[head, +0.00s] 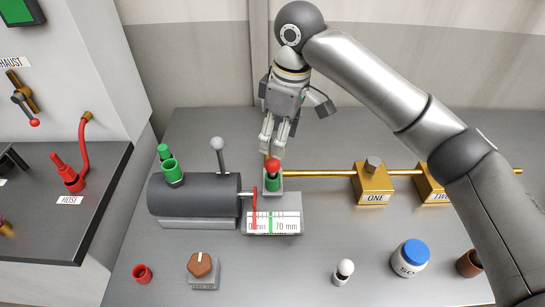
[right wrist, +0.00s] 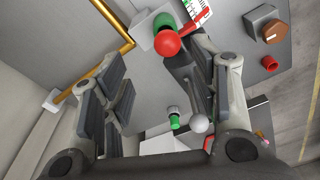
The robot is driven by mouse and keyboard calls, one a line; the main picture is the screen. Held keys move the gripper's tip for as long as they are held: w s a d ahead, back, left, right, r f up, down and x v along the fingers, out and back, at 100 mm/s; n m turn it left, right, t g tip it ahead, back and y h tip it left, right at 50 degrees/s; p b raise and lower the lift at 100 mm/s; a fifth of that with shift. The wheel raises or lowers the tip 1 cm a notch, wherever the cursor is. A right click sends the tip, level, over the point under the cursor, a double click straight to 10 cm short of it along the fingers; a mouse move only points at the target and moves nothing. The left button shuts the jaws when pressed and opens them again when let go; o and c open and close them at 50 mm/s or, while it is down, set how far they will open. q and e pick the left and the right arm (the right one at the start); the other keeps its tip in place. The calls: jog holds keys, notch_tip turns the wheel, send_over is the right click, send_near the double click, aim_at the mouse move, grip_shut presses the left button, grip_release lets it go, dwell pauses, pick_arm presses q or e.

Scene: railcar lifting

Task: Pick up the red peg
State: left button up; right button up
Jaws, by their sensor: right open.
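The red peg shows as a red ball head (head: 272,165) standing in a green holder (head: 273,184) on a small grey block at the left end of the brass pipe. In the right wrist view, the red ball (right wrist: 167,43) is beyond my fingertips, with the green part behind it. My right gripper (head: 274,143) is open and points down just above and behind the red ball. Its fingers (right wrist: 150,70) are spread with nothing between them. The peg's lower part is hidden in the holder. My left gripper is not in view.
A dark cylinder (head: 192,194) with green fittings and a grey ball-topped lever (head: 218,145) stands left of the peg; a gauge (head: 283,222) is in front. Brass blocks (head: 373,188) are right. A red cup (head: 142,273), brown knob (head: 200,264) and blue-lidded jar (head: 411,256) are nearer.

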aim_at(274, 161)
jog(key=f, duration=0.2)
jog(key=s+f, duration=0.1)
jog(key=shift+a+f+p, duration=0.25)
jog(key=shift+f+p, duration=0.1)
jog(key=shift+f, duration=0.05)
jog(key=shift+w+f, duration=0.1)
jog(key=shift+f, duration=0.25)
jog(key=f, duration=0.1)
jog(key=f+p, duration=0.1)
jog(key=f, duration=0.1)
jog(key=f+p, duration=0.1)
jog(key=shift+w+a+f, duration=0.1)
jog(key=shift+a+f, duration=0.25)
jog(key=c, duration=0.5)
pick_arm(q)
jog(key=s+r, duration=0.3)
pick_arm(e)
jog(key=c, duration=0.7)
